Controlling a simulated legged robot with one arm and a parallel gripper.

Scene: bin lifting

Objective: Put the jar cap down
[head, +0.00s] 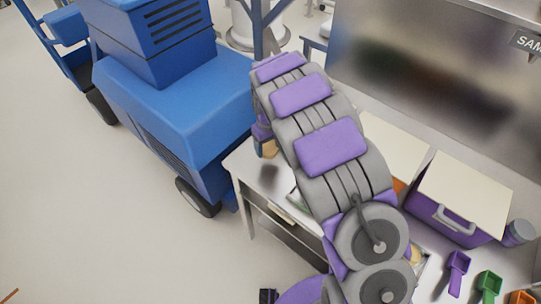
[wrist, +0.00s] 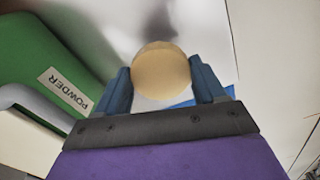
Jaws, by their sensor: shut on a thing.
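The jar cap is a round, pale tan disc. In the wrist view the jar cap (wrist: 161,72) sits between the two blue fingers of my gripper (wrist: 163,84), which is shut on it. The surface behind it is pale, with a dark shadow above the cap. In the head view my arm hides most of the gripper, and a small tan part of the cap (head: 268,148) shows near the table's far left corner. I cannot tell whether the cap touches the surface.
A green container labelled POWDER (wrist: 55,75) is close on the left in the wrist view. In the head view, a purple bin with a pale lid (head: 450,212), a jar (head: 517,233) and coloured scoops (head: 457,268) stand on the right.

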